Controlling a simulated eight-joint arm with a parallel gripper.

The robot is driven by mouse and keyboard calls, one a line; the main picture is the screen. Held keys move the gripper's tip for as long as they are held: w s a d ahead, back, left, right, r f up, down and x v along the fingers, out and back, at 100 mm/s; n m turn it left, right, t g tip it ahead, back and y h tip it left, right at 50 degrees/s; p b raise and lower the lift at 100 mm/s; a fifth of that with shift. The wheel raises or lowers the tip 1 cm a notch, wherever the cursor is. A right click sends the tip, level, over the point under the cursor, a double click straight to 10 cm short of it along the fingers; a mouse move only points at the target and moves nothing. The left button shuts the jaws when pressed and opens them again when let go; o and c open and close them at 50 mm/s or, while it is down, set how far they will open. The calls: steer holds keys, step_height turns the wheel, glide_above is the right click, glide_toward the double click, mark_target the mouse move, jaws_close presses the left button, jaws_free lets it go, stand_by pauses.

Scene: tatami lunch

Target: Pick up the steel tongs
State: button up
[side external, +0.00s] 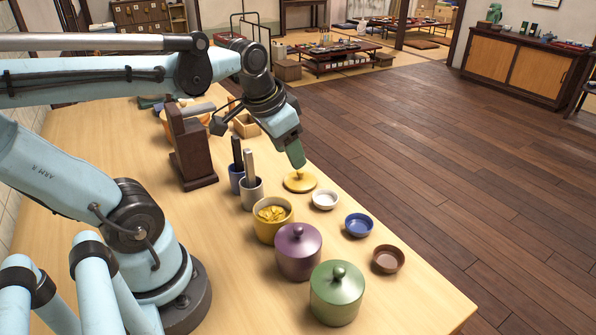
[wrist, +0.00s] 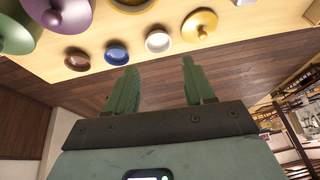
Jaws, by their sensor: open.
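In the side external view, a grey upright handle (side external: 249,164), which may be the steel tongs, stands in a pale grey cup (side external: 252,194). A dark upright handle (side external: 237,150) stands in a blue cup (side external: 236,181) just behind it. The lower parts of both are hidden in the cups, so I cannot tell for sure which is the tongs. My gripper (side external: 297,162) is above the table near the yellow lid, to the right of the cups and apart from them. In the wrist view my gripper (wrist: 158,67) has its fingers spread with nothing between them; no tongs show clearly there.
A yellow pot (side external: 267,232) with its yellow lid (side external: 300,182) lying apart, a purple lidded pot (side external: 298,262) and a green lidded pot (side external: 337,306) stand near small white (side external: 325,200), blue (side external: 359,225) and brown (side external: 388,260) bowls. A dark wooden stand (side external: 190,160) rises left of the cups.

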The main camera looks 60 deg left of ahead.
mark_target(248, 157)
steer(key=s+a+r+g, duration=0.1)
steer(key=a, duration=0.2)
steer(key=s+a+r+g, duration=0.1)
steer(key=a+r+g, duration=0.1)
steer(key=a, duration=0.1)
steer(key=s+a+r+g+h, duration=0.1)
steer(key=s+a, duration=0.1)
steer(key=a, duration=0.2)
steer(key=shift+r, duration=0.25)
steer(key=shift+s+f, duration=0.1)
steer(key=shift+f, duration=0.1)
step_height(248, 157, down, 6)
steer(key=shift+f, duration=0.1)
steer(key=shift+s+d+f, duration=0.1)
steer(key=shift+d+f, duration=0.1)
steer(key=shift+f, duration=1.15)
steer(key=shift+d+f, duration=0.2)
steer(key=shift+f, duration=1.15)
jaws_close()
